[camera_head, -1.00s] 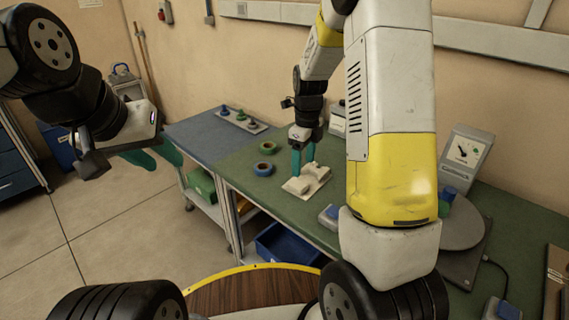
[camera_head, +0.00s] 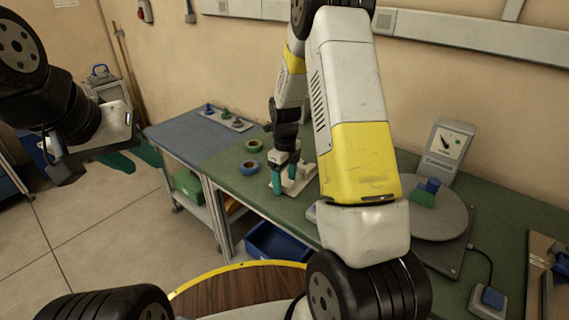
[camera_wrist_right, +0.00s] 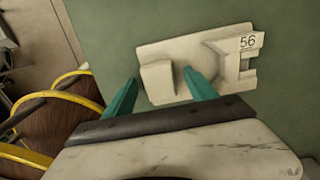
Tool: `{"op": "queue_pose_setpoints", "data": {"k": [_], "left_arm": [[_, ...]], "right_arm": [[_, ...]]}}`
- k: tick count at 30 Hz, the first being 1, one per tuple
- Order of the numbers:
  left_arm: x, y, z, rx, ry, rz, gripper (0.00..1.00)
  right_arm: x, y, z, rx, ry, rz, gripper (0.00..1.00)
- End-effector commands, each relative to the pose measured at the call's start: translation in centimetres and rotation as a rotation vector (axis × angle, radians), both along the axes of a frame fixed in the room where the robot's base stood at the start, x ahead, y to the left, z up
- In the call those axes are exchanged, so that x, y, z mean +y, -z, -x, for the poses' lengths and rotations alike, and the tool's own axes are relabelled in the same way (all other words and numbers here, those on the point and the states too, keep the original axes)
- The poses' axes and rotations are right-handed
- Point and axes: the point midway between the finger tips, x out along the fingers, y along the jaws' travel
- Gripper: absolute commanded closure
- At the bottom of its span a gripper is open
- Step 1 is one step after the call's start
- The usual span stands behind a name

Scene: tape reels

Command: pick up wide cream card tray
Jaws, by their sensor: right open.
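The cream card tray (camera_head: 300,183) lies flat on the green bench mat. In the right wrist view the tray (camera_wrist_right: 207,45) shows a raised block (camera_wrist_right: 158,82), an angular recess and a label reading 56. My right gripper (camera_head: 284,177) is open, pointing down at the tray. In the right wrist view its teal fingertips (camera_wrist_right: 166,80) are on either side of the raised block, with a gap at the left finger; contact on the right is unclear. My left gripper (camera_head: 130,158) hangs away from the bench at the left, its opening unclear.
Two tape reels, green (camera_head: 253,146) and blue (camera_head: 249,167), lie left of the tray. A rack of small knobbed pieces (camera_head: 229,123) is on the blue mat. A round turntable (camera_head: 440,222) with a green and blue piece stands right. My forearm covers part of the bench.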

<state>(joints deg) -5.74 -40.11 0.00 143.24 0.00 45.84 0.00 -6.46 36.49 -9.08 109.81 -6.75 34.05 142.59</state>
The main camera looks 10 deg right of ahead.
Motion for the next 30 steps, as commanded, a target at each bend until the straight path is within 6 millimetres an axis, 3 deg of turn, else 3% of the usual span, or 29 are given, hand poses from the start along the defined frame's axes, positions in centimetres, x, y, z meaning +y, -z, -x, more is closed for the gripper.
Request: {"op": "queue_pose_setpoints", "data": {"k": [1,11,22,30], "left_arm": [[0.0,0.0,0.0,0.0,0.0,0.0,0.64],[0.0,0.0,0.0,0.0,0.0,0.0,0.64],[0.0,0.0,0.0,0.0,0.0,0.0,0.64],[0.0,0.0,0.0,0.0,0.0,0.0,0.64]], "right_arm": [[0.0,0.0,0.0,0.0,0.0,0.0,0.34],[0.0,0.0,0.0,0.001,0.0,0.001,0.99],[0.0,-0.8,0.0,-0.001,0.0,0.001,1.0],[0.1,-6.0,-0.1,-0.005,-0.001,0.0,1.0]]}}
